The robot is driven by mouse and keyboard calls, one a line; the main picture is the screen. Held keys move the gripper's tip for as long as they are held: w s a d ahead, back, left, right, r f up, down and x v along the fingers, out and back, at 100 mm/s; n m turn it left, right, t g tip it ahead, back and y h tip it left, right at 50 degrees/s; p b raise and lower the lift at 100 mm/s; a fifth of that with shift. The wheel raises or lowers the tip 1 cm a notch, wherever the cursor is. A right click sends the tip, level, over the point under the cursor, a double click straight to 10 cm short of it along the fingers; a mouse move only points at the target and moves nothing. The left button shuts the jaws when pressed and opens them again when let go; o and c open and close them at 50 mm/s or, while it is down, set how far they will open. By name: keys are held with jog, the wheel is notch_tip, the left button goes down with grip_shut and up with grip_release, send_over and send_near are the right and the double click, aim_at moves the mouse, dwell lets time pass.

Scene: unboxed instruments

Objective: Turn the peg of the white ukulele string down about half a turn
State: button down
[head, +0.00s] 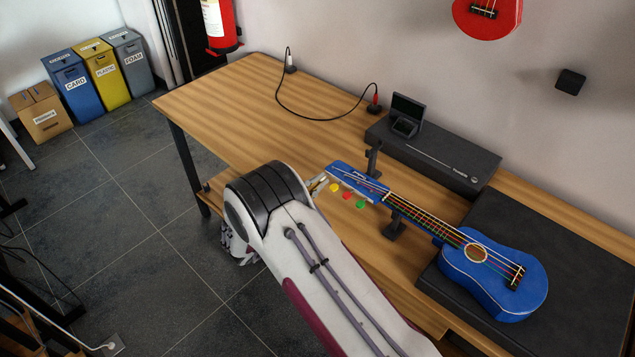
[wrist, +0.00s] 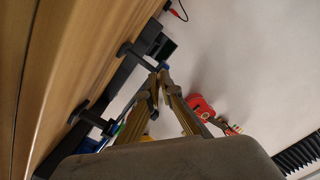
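A blue ukulele (head: 497,278) lies with its body on a dark pad at the right. Its neck runs up-left over dark supports to the headstock (head: 345,175). Yellow (head: 334,188), red (head: 347,195) and green (head: 361,205) pegs show along the headstock's near side. I cannot make out a white peg. My gripper (wrist: 159,74) has its two fingertips very close together in the wrist view. In the head view my arm mostly hides it, close by the headstock's end. Whether anything is between the tips cannot be told.
Dark neck supports (head: 373,160) stand beside the headstock. A black case (head: 435,150) with a small open box lies behind. A cable (head: 290,105) curves over the table's far side. The left part of the wooden table (head: 230,100) is clear. A red ukulele (head: 487,15) hangs on the wall.

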jog(key=m, duration=0.5)
jog(key=shift+m+t, duration=0.3)
jog(key=shift+m, duration=1.9)
jog(key=c, duration=2.3)
grip_release()
jog(key=shift+s, duration=0.1)
jog(key=shift+v, duration=5.95)
jog(key=shift+f, duration=0.1)
